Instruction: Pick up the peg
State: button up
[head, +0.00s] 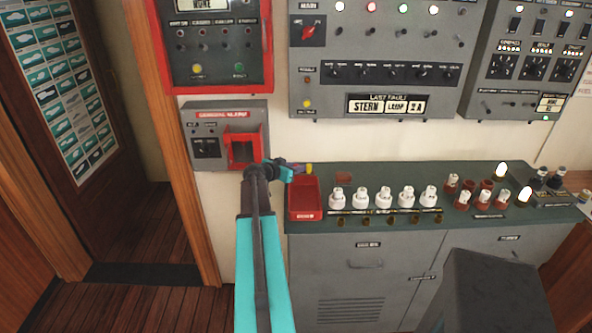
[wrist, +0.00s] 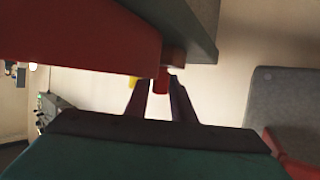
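My gripper (wrist: 157,82) is open, its two dark fingers pointing away from the wrist camera. In the head view my gripper (head: 300,168) is at the left end of the console, above and behind the red tray (head: 305,212). A small red upright piece (wrist: 160,84), possibly the peg, shows between the fingertips in the wrist view. A small gap shows beside it, and I cannot tell whether it lies between the fingers or beyond them. A yellow piece (wrist: 133,82) shows by the left fingertip, and also in the head view (head: 309,168).
The red tray's wall (wrist: 80,40) and the grey console edge (wrist: 190,20) fill the top of the wrist view, close to the fingers. White lamp holders (head: 384,198) stand right of the tray. The general alarm box (head: 200,120) is on the wall close to my arm.

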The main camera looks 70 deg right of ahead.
aim_at(296, 164)
dwell(0.3)
grip_shut()
jog(key=shift+r, duration=0.15)
jog(key=shift+r+b, duration=1.5)
jog(key=shift+r, duration=1.85)
jog(key=w+a+b, duration=0.2)
jog(key=a, duration=0.6)
jog(key=w+a+b, duration=0.3)
jog(key=a, duration=0.6)
jog(key=shift+w, duration=0.2)
jog(key=shift+a, duration=0.1)
